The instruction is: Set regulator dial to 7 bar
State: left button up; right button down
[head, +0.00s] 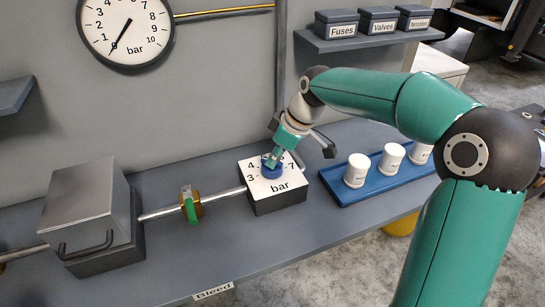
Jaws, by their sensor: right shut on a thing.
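The regulator is a box with a white top (282,188) marked "bar", with the numbers 3, 4 and 7 readable. Its blue dial (270,172) sits in the middle of the top. My right gripper (273,160) reaches down from the right and is shut on the dial. The gripper covers part of the scale, and I cannot tell which number the dial points to. A round wall gauge (145,28) marked in bar has its needle pointing to the lower left, near the bottom of its scale. My left gripper is not in view.
A pipe with a green-handled brass valve (190,205) joins the regulator to a grey metal box (88,215). A blue tray (372,188) with white canisters (357,170) stands right of the regulator. A shelf (365,40) with labelled bins is above. The front bench is clear.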

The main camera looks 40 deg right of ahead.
jog(key=shift+a, duration=0.25)
jog(key=shift+d, duration=0.25)
